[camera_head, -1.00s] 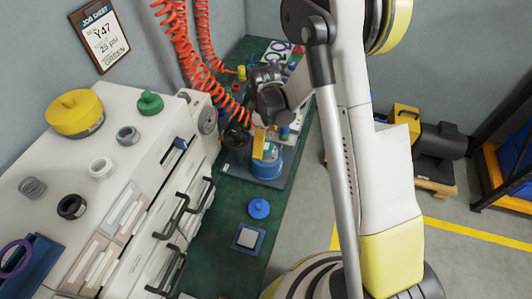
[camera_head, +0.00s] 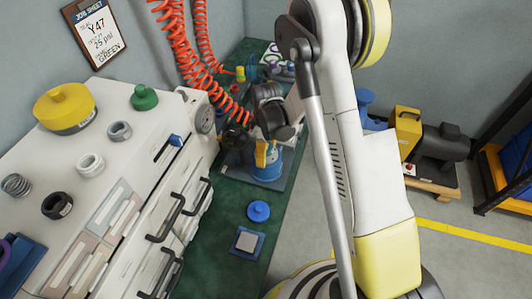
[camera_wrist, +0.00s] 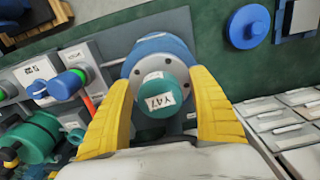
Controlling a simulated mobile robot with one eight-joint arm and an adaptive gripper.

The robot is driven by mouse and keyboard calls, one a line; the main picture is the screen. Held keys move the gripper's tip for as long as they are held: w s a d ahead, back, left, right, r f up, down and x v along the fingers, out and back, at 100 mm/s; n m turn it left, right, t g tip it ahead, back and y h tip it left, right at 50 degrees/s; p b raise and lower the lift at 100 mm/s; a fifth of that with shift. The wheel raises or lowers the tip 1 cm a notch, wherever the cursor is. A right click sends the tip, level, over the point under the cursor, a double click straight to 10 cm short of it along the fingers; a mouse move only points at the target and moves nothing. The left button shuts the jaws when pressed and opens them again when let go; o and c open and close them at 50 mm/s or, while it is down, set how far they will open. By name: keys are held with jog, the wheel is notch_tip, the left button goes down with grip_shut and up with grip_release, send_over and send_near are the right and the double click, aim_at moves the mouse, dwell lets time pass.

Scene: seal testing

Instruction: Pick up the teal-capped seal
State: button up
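The teal-capped seal (camera_wrist: 165,95) shows in the wrist view with a white label that appears to read Y47. It sits in the middle of a grey flange with bolt holes on top of a blue cylinder (camera_wrist: 160,46). The cylinder also shows in the head view (camera_head: 270,169). My gripper (camera_wrist: 161,79) has its two yellow fingers spread, one on each side of the teal cap. In the head view my dark gripper hides the cap.
A blue knobbed lid (camera_head: 259,211) and a blue-rimmed square pad (camera_head: 247,242) lie on the green bench. Blue and green valve fittings (camera_wrist: 65,85) stand left of the cylinder in the wrist view. Red coiled hoses (camera_head: 185,50) hang near my gripper. A white drawer cabinet (camera_head: 110,190) stands left.

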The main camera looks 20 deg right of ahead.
aim_at(268, 146)
jog(key=shift+r+p, duration=0.35)
jog(key=shift+r, duration=0.15)
jog(key=r, duration=0.1)
jog(key=r+p, duration=0.2)
jog(key=r, duration=0.1)
jog(key=shift+d, duration=0.35)
jog(key=d+r+p, duration=0.7)
jog(key=d+r, duration=0.4)
jog(key=shift+w, duration=0.35)
